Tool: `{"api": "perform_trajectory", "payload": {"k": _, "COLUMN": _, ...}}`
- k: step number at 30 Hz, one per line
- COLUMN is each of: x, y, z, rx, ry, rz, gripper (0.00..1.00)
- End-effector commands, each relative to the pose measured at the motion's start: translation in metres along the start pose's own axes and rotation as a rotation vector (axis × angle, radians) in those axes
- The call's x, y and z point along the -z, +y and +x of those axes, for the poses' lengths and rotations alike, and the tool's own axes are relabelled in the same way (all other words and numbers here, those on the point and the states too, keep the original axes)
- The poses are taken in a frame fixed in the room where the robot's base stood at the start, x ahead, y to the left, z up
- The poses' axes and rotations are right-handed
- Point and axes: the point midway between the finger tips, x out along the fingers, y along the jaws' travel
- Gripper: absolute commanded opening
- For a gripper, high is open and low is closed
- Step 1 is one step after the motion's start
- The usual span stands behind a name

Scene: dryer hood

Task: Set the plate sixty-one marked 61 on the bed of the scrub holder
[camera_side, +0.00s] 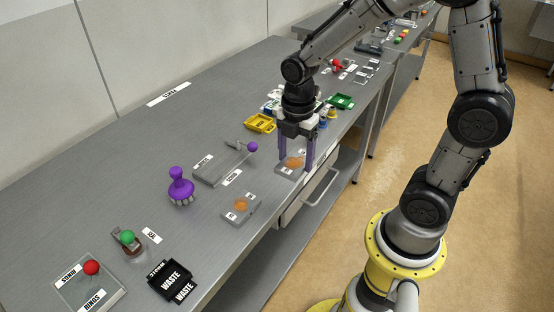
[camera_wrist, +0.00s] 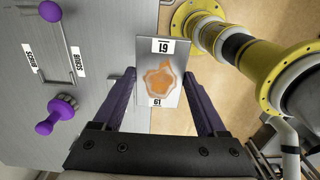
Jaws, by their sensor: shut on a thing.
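My gripper (camera_side: 296,160) is shut on plate sixty-one, a grey plate (camera_side: 290,168) with an orange stain, near the bench's front edge. In the wrist view the plate (camera_wrist: 172,97) sits between the purple fingers (camera_wrist: 165,108); its near label reads 61 and its far label is turned around. The scrub holder (camera_side: 211,170) is a grey bed with a purple-knobbed lever, left of my gripper in the side view. Its SCRUB labels and purple knob (camera_wrist: 50,11) show at left in the wrist view. Its bed looks bare.
A second orange-stained plate (camera_side: 237,213) lies on the bench. A purple brush (camera_side: 180,187) stands left of the holder. A black waste bin (camera_side: 172,281), a green-knobbed device (camera_side: 128,240) and a red-knobbed block (camera_side: 90,270) are nearer. Yellow (camera_side: 260,123) and green trays (camera_side: 341,101) lie behind my gripper.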

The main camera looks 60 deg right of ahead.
Motion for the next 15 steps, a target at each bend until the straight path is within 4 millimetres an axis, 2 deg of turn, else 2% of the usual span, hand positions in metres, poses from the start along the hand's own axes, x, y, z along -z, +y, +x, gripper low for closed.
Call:
{"api": "perform_trajectory", "payload": {"k": 6, "x": 0.003, "y": -0.036, "z": -0.017, "rx": -0.005, "ry": 0.0, "rz": 0.0, "gripper": 0.02}}
{"api": "perform_trajectory", "payload": {"k": 15, "x": 0.004, "y": -0.056, "z": -0.026, "rx": -0.002, "ry": 0.0, "rz": 0.001, "gripper": 0.02}}
